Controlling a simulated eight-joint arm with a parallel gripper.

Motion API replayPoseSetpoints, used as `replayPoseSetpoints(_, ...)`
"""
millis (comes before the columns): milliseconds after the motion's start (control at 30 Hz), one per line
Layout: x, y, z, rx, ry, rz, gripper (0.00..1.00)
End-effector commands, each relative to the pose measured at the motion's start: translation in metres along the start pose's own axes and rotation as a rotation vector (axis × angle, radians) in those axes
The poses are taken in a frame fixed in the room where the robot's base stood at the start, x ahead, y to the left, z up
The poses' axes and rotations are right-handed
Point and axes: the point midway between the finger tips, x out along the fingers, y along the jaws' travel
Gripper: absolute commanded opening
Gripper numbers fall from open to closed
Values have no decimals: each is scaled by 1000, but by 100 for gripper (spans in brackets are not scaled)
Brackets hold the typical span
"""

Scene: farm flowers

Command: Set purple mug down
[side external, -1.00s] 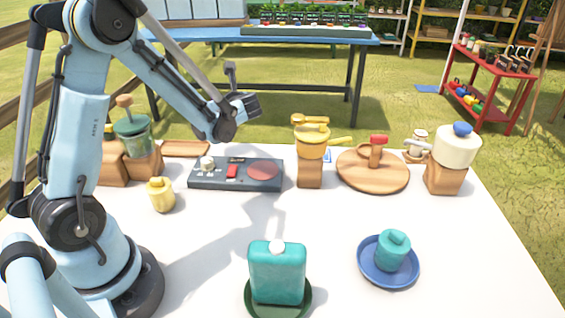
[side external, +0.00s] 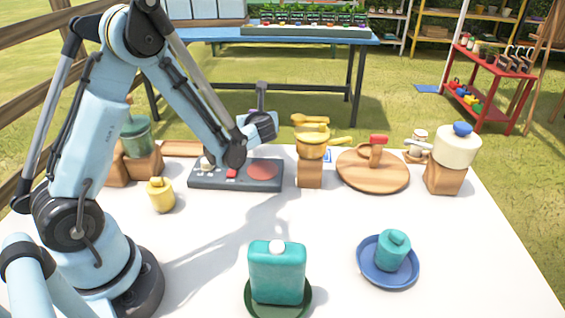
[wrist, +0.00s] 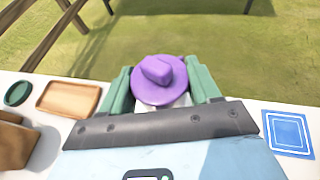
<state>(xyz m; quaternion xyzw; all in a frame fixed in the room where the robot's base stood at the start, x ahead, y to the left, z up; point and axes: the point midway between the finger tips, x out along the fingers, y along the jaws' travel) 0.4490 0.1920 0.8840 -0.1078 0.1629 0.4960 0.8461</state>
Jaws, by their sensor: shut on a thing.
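The purple mug (wrist: 150,92) is in the middle of the wrist view, with its rounded purple top facing the camera. My gripper (wrist: 160,78) has its two green fingers on either side of the mug and is shut on it. The mug is near the table's back edge with grass behind it; how high it is above the table cannot be told. A blue square mat (wrist: 288,133) lies to the right of the mug in the wrist view.
A yellow pot on a wooden block (side external: 310,176) stands right of the control panel. A round wooden board (side external: 370,178) is further right. A wooden tray (wrist: 68,98) lies left in the wrist view. A teal canister (side external: 277,272) stands in front. The middle of the table is clear.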

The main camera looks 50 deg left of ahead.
Motion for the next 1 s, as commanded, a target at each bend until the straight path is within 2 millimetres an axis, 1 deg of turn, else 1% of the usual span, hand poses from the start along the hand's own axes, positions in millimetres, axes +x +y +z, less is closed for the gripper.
replayPoseSetpoints(167,5,0,-10,0,0,1,28)
replayPoseSetpoints(300,11,1,-26,0,-1,1,28)
replayPoseSetpoints(433,16,1,-37,0,-1,1,28)
replayPoseSetpoints(533,17,1,-41,0,-1,1,28)
replayPoseSetpoints(933,18,2,-44,0,-1,1,28)
replayPoseSetpoints(967,18,2,-44,0,0,1,66)
replayPoseSetpoints(1000,18,2,-44,-1,0,1,72)
